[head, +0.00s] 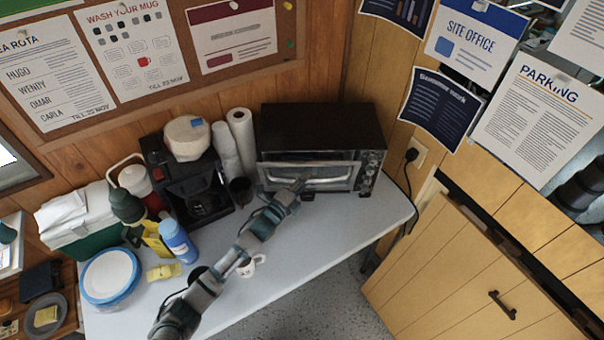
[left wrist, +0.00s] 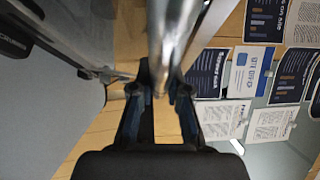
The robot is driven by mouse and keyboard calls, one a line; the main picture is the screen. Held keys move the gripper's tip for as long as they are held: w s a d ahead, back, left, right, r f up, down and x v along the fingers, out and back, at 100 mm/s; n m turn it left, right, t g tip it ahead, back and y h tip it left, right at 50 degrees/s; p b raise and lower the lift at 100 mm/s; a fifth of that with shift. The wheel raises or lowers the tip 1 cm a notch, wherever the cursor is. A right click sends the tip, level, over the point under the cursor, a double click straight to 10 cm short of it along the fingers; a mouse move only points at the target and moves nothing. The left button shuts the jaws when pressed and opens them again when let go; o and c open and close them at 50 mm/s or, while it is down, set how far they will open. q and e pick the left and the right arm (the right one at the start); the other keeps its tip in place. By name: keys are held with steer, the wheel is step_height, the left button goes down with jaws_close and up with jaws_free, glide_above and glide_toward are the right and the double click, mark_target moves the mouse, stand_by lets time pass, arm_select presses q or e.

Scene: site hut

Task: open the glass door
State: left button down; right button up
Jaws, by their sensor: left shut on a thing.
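A black toaster oven (head: 322,122) stands at the back right of the white table. Its glass door (head: 283,178) faces the front, with a pale bar handle (head: 328,181) across it. The door looks upright; I cannot tell whether it is slightly ajar. My left gripper (head: 298,187) reaches up from the lower left and is at the left part of the handle. In the left wrist view a shiny metal bar (left wrist: 163,45) runs between the fingers of my left gripper (left wrist: 160,95), shut on it. The fingers hide part of the bar. My right gripper is not in view.
On the white table (head: 335,235) a mug (head: 248,266) sits under my left arm. A coffee maker (head: 188,178), paper rolls (head: 240,138) and a blue bottle (head: 178,240) stand left of the oven. Bare tabletop lies in front of the oven.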

arm_select(q)
steer(key=s+d+f+m+t+h+b, duration=0.1)
steer(key=s+f+b, duration=0.1)
steer(key=s+f, duration=0.2)
steer(key=shift+s+d+f, duration=0.2)
steer(key=shift+s, duration=0.85)
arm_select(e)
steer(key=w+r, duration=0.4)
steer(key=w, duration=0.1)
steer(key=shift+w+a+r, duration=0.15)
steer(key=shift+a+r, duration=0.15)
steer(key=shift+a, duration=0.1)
